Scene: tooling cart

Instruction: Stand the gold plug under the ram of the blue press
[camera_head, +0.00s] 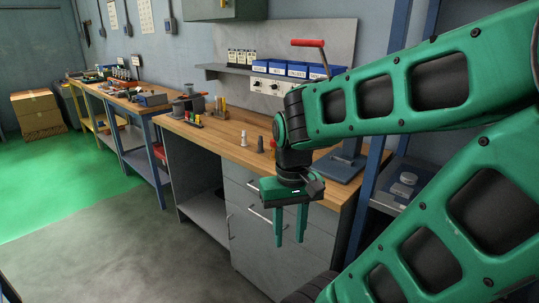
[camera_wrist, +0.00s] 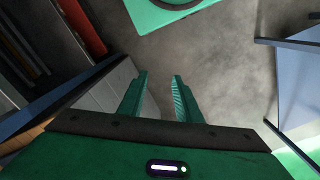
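Small plugs stand upright on the wooden bench top in the head view. A gold-coloured one (camera_head: 260,146) stands between a pale silver one (camera_head: 243,138) and a darker coppery one partly against my arm. The blue press shows its base (camera_head: 342,168) at the bench's right end and its red lever handle (camera_head: 307,43) above; my arm hides most of its body and the ram. My gripper (camera_head: 291,240) hangs fingers down in front of the drawers, below bench height. Its fingers are apart and empty, also in the wrist view (camera_wrist: 160,79); no plug shows there.
The wooden bench top (camera_head: 215,136) has free room left of the plugs. A vise (camera_head: 188,104) and small coloured items stand farther left. Blue bins (camera_head: 290,69) line the back shelf. Drawers with handles (camera_head: 262,215) face my gripper. A blue post rises at right.

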